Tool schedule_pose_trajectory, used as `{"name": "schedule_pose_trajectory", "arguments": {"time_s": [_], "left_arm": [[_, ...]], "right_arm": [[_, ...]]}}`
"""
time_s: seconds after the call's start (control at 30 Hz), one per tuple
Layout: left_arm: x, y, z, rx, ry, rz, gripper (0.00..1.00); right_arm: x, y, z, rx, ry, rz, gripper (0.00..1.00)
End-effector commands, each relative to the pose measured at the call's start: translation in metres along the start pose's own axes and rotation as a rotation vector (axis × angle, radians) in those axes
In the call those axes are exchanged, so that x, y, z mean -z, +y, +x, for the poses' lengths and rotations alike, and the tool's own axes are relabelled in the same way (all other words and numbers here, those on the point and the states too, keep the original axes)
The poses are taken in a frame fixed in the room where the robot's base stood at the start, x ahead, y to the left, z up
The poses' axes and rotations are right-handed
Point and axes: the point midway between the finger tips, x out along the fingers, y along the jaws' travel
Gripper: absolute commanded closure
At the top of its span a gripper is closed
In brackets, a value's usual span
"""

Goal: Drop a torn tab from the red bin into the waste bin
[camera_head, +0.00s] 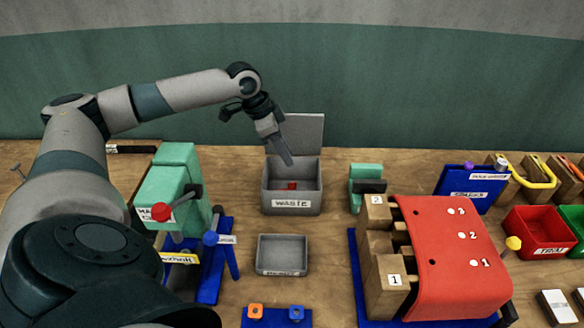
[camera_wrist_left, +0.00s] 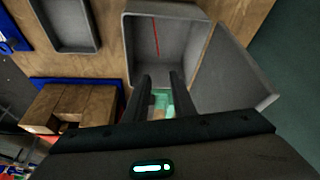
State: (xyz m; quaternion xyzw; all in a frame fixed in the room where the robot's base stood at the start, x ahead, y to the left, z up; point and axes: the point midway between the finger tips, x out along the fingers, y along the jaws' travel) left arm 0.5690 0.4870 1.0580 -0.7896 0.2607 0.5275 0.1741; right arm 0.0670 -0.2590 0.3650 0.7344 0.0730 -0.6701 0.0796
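The grey waste bin (camera_head: 292,207), labelled WASTE, stands mid-table with its lid raised at the back. A small red piece (camera_head: 292,185) lies inside it; in the left wrist view it is a thin red strip (camera_wrist_left: 156,35) against the bin's inside. My left gripper (camera_head: 287,161) points down over the bin. In the left wrist view its fingers (camera_wrist_left: 162,82) are apart with nothing between them. The red bin (camera_head: 533,241) stands at the far right; its contents are not clear. My right gripper is not in view.
A grey tray (camera_head: 282,271) sits in front of the waste bin. Green presses stand left (camera_head: 172,190) and right (camera_head: 367,185) of it. A large red cover (camera_head: 450,260) over wooden blocks fills the front right. A green bin (camera_head: 573,222) adjoins the red bin.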

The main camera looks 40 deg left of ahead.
Motion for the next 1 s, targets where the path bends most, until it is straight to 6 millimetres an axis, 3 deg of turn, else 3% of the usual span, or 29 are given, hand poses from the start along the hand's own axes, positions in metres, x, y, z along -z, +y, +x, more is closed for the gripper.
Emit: {"name": "schedule_pose_trajectory", "arguments": {"time_s": [0.27,0.47,1.0], "left_arm": [[0.000,-0.001,-0.005,0.001,0.001,0.000,0.76],[-0.001,-0.001,-0.024,0.002,0.001,-0.001,0.76],[0.000,-0.001,-0.129,0.003,0.003,-0.001,0.76]], "right_arm": [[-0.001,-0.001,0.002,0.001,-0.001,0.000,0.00],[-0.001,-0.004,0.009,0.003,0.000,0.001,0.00],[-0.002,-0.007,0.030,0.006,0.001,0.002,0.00]]}}
